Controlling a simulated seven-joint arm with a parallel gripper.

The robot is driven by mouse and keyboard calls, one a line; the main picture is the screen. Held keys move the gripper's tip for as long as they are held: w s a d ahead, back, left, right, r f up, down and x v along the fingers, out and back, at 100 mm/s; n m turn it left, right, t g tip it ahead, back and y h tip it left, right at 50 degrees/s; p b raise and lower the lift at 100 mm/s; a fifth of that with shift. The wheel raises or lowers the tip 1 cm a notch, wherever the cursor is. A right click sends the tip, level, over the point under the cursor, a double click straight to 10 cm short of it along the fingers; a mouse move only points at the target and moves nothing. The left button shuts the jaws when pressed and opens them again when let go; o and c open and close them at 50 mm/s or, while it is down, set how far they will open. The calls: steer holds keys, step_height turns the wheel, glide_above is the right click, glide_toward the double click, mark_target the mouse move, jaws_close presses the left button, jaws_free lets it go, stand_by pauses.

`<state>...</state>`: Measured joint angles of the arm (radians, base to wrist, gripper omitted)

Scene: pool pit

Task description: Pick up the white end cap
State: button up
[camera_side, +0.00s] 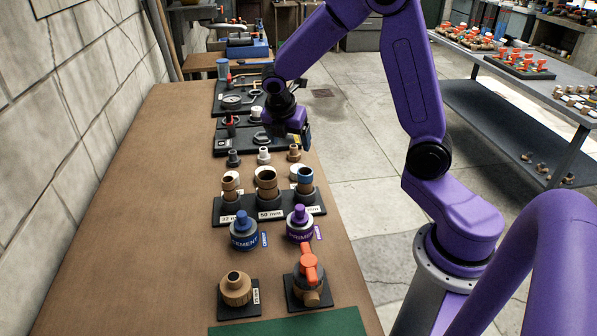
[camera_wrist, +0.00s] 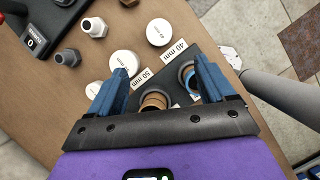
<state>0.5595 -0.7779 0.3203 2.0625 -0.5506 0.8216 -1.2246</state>
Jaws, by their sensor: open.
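Three round white caps stand out in the wrist view: one at the top (camera_wrist: 159,32), one in the middle (camera_wrist: 124,63), and one at the left (camera_wrist: 94,90), partly behind a finger. Each bears small print too blurred to read. In the side view they show only partly behind the pipe stubs, such as the right one (camera_side: 295,173). My gripper (camera_wrist: 162,82) is open, with its blue fingers apart and nothing between them held. The middle cap lies just beyond the left fingertip.
A black stand (camera_side: 222,213) with three pipe stubs is in front of the caps. Small threaded fittings (camera_side: 264,155) stand behind them. The bench's left side (camera_side: 150,210) is clear.

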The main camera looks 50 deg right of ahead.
mark_target(297, 169)
steer(key=x, duration=1.4)
steer(key=shift+f, duration=0.2)
steer(key=c, duration=1.1)
